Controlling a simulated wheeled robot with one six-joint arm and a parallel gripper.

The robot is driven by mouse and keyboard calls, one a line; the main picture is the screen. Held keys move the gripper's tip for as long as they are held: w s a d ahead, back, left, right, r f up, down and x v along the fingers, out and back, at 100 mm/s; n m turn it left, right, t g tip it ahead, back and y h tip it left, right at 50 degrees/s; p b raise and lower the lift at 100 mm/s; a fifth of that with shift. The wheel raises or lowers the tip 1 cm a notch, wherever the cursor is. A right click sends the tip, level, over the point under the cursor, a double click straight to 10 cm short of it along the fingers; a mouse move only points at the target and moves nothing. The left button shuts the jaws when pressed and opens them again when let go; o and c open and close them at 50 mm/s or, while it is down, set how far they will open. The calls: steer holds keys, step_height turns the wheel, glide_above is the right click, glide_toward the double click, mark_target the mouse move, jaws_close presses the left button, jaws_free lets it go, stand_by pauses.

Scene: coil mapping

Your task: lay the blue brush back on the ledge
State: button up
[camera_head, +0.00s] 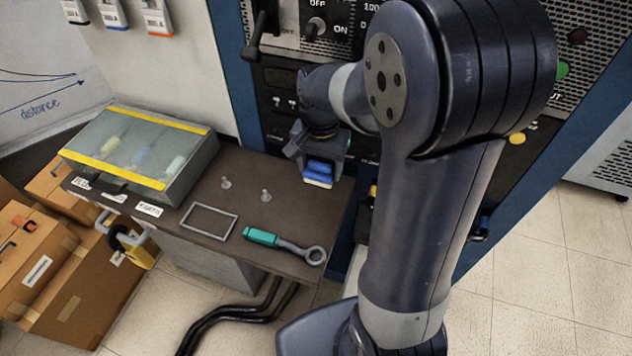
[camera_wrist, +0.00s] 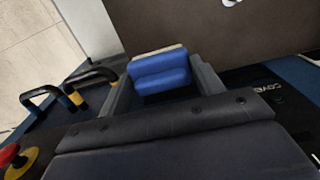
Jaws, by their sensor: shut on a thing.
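The blue brush (camera_head: 318,172) is between the jaws of my gripper (camera_head: 316,150), by the back right part of the brown ledge (camera_head: 300,218). In the wrist view, the blue brush (camera_wrist: 160,80) shows as a blue block with a pale strip along its far edge. My gripper's two fingers (camera_wrist: 162,88) are shut on it, one on each side. The ledge (camera_wrist: 235,45) lies beyond it there. I cannot tell whether the brush touches the ledge.
A teal-handled ring tool (camera_head: 285,244) lies near the ledge's front edge, beside an empty rectangular frame (camera_head: 208,221). Two small pegs (camera_head: 265,195) stand behind them. A clear-lidded case (camera_head: 140,150) fills the left end. The control panel (camera_head: 285,85) rises behind.

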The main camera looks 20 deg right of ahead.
mark_target(320, 165)
step_height(320, 165, down, 8)
steer(key=shift+r, duration=0.15)
stand_by(0.3)
steer(key=shift+f, duration=0.2)
steer(key=o, duration=1)
steer(key=shift+o, duration=0.2)
steer(key=shift+r, duration=0.15)
step_height(320, 165, up, 12)
steer(key=shift+s+r, duration=0.1)
